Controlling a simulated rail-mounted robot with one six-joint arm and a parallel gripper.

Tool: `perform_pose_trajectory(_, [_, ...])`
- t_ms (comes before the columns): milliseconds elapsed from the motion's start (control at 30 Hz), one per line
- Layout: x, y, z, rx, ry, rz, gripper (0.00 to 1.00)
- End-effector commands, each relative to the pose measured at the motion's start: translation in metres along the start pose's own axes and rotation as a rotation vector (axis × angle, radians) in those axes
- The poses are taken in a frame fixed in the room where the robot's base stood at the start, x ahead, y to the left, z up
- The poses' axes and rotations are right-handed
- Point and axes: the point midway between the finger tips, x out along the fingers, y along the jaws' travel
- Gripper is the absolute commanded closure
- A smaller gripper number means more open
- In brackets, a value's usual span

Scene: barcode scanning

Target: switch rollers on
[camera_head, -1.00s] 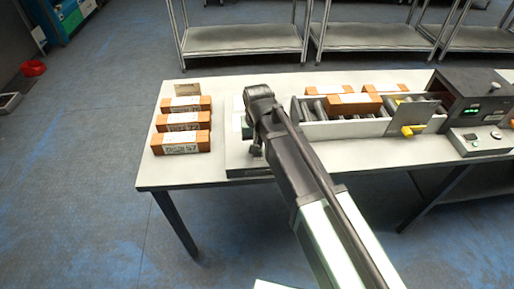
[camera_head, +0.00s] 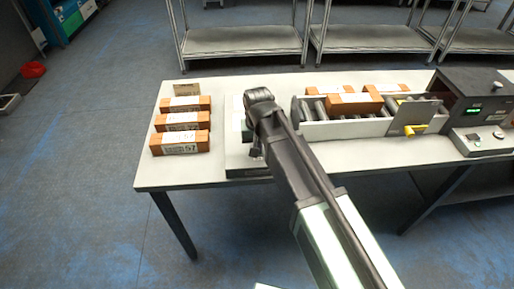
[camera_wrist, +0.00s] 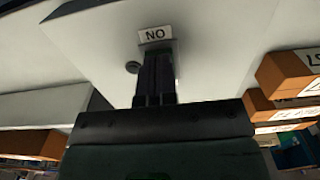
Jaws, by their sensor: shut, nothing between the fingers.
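My gripper (camera_head: 256,154) is shut and empty, pointing down over the grey-white unit (camera_head: 240,165) on the table, left of the roller conveyor. In the wrist view my gripper (camera_wrist: 158,58) has its closed fingers at a pale panel, just by a label (camera_wrist: 156,34) that reads as an upside-down "ON". Whether the fingertips touch the panel I cannot tell. The rollers (camera_head: 314,108) lie in a pale tray, with orange-brown boxes (camera_head: 354,104) on them. My arm hides part of the unit in the head view.
Several orange-brown boxes (camera_head: 180,142) stand in a row at the table's left end. A yellow piece (camera_head: 414,129) is at the conveyor's right end. A dark machine (camera_head: 478,95) with a green display and a button box (camera_head: 482,141) stand at the right.

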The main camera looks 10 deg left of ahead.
Motion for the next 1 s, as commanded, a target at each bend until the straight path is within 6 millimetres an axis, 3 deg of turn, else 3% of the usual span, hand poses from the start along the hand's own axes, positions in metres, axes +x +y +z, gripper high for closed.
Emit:
perform_pose_trajectory(367, [0.000,0.000,0.000,0.000,0.000,0.000,1.00])
perform_pose_trajectory(1000, [-0.067,0.000,0.000,0.000,0.000,0.000,1.00])
